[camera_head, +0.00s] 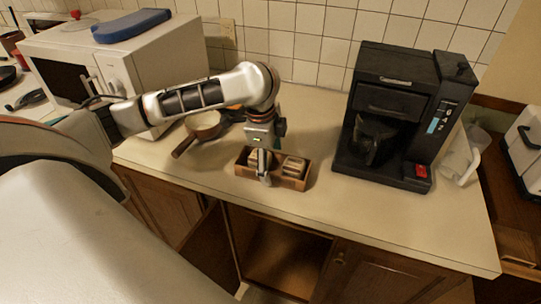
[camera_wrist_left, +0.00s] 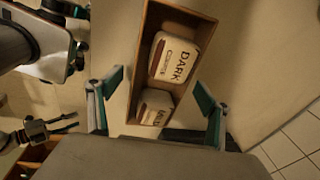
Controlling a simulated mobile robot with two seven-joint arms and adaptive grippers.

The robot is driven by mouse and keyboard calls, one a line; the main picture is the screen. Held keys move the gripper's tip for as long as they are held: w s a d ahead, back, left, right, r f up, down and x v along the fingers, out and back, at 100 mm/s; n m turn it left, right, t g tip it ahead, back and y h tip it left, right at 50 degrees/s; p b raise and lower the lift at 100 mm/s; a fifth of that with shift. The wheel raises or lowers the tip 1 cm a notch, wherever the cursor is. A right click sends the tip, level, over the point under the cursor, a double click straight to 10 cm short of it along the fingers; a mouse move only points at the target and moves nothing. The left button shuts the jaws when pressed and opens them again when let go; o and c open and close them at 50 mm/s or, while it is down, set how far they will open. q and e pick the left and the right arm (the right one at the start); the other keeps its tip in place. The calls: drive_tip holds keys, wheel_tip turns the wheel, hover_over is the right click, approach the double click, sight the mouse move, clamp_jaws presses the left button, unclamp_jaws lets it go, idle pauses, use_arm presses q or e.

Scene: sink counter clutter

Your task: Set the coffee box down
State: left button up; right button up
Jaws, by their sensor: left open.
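The coffee box is an open wooden box (camera_head: 279,183) that appears to rest on the counter in the head view, near its front edge. It holds two light packs, one marked DARK (camera_wrist_left: 172,60) and a smaller-looking one (camera_wrist_left: 155,107) with partly hidden lettering. The box's wooden wall also shows in the left wrist view (camera_wrist_left: 139,50). My left gripper (camera_head: 264,168) is over the left part of the box. In the left wrist view its teal fingers (camera_wrist_left: 158,95) are spread wide, one to each side of the box. I cannot tell whether they touch it.
A black coffee maker (camera_head: 385,110) stands to the right and a white microwave (camera_head: 120,70) to the left. A pan (camera_head: 203,124) sits behind my left arm. Bare counter lies between box and coffee maker. Another gripper (camera_wrist_left: 50,130) shows at the left wrist view's left edge.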

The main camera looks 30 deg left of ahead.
use_arm(q)
wheel_tip(320, 180, up, 12)
drive_tip(key=s, duration=0.2)
drive_tip(key=shift+a, duration=0.25)
idle(0.6)
